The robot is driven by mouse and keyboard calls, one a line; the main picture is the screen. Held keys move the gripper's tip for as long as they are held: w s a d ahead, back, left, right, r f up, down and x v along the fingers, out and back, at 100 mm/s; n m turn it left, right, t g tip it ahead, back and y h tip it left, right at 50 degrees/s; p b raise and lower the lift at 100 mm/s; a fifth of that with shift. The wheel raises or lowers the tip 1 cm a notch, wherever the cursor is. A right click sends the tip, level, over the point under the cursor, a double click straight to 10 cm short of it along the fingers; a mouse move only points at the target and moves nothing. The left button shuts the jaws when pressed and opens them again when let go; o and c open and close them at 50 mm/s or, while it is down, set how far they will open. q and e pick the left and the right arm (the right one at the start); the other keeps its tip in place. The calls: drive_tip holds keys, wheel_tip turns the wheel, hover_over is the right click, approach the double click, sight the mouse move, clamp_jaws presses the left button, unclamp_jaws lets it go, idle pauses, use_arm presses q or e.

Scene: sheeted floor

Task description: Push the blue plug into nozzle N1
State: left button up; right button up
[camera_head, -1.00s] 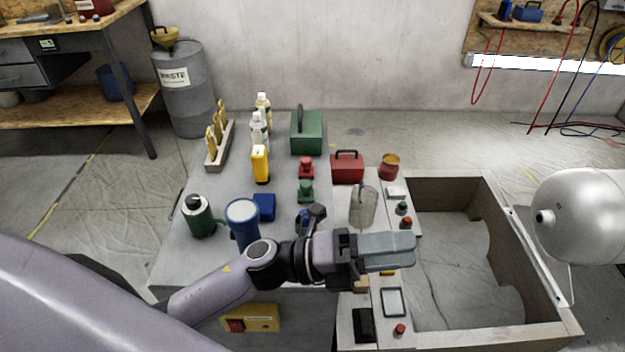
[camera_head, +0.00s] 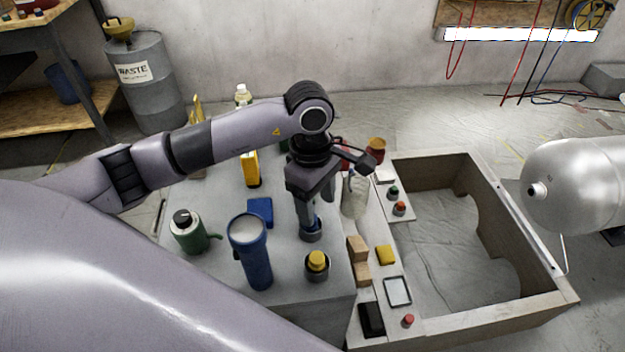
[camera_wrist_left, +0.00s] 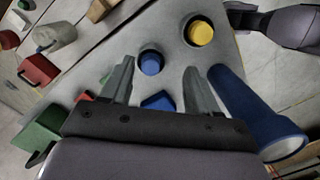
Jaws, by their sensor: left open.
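The blue plug (camera_head: 312,226) is upright in a dark round nozzle (camera_head: 311,238) on the grey bench top, partly hidden by my gripper in the head view. It also shows in the left wrist view (camera_wrist_left: 151,64), with the dark ring around it; I cannot tell how deep it sits. No N1 label is readable. My left gripper (camera_head: 308,213) points down, open and empty, its fingers just above the plug. In the left wrist view its fingertips (camera_wrist_left: 158,67) appear on either side of the plug; contact cannot be told. My right gripper is not in view.
A similar nozzle with a yellow plug (camera_head: 317,261) stands close in front.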

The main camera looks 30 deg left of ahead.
use_arm(q)
drive_tip(key=shift+w+a+r+y, duration=0.15)
drive_tip(key=shift+w+a+y, duration=0.15)
drive_tip(key=shift+a, duration=0.2)
drive_tip(key=shift+w+a+r+y, duration=0.1)
drive_tip(key=shift+w+a+y, duration=0.2)
drive_tip(key=shift+a, duration=0.2)
drive_tip(key=shift+f, duration=3.5)
drive_tip(key=shift+c, duration=0.3)
drive_tip(key=c, duration=1.1)
drive_tip(key=shift+o, duration=0.2)
drive_tip(key=shift+r+p, duration=0.15)
drive_tip(key=shift+p, duration=0.15)
drive_tip(key=shift+r+p, duration=1.3)
drive_tip(key=shift+r, duration=0.9)
